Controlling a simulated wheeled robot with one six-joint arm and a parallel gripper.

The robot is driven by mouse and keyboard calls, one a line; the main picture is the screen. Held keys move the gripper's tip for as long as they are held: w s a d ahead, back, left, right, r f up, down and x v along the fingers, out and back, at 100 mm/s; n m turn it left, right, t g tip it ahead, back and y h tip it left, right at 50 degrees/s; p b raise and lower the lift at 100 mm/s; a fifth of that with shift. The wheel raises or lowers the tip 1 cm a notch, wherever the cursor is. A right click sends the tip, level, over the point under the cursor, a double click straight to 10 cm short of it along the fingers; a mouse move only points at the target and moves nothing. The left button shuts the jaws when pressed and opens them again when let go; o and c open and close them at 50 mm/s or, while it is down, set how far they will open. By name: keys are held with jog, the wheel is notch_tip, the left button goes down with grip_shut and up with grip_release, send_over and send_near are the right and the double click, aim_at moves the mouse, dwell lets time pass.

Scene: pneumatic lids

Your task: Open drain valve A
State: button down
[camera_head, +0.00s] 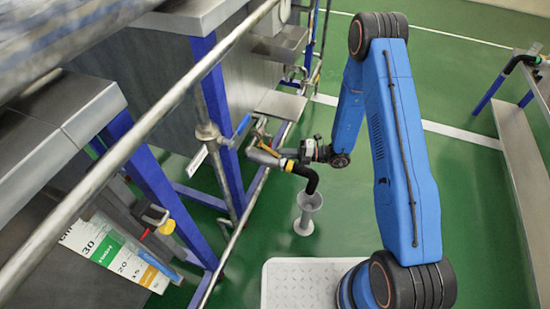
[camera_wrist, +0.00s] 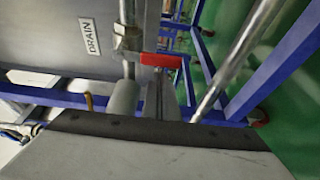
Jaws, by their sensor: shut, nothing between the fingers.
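In the wrist view, a red lever handle (camera_wrist: 160,60) sticks out to the right from a metal valve (camera_wrist: 127,40) on a vertical pipe, beside a plate reading DRAIN (camera_wrist: 90,37). I see no letter A. My gripper (camera_wrist: 158,100) is shut and empty. Its fingertips lie just below the red handle in the picture; I cannot tell whether they touch it. The red handle is not clear there.
A blue-handled valve (camera_head: 240,127) is left of my wrist. Blue frame legs (camera_head: 218,125) and a long metal rail (camera_head: 150,118) run close by. Green floor (camera_head: 480,190) is free to the right.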

jog(key=shift+w+d, duration=0.1)
jog(key=shift+w, duration=0.2)
jog(key=shift+w+d+n, duration=0.15)
jog(key=shift+w+n, duration=0.15)
jog(key=shift+n, duration=0.3)
jog(key=w+d+r+n+t+h, duration=0.2)
jog(key=w+n, duration=0.4)
jog(key=n, duration=0.5)
jog(key=shift+w+d+r+t+h, duration=0.35)
jog(key=shift+r+t+h, duration=0.45)
jog(key=shift+r+h, duration=0.5)
jog(key=shift+w+a+r, duration=0.1)
jog(key=shift+r, duration=0.15)
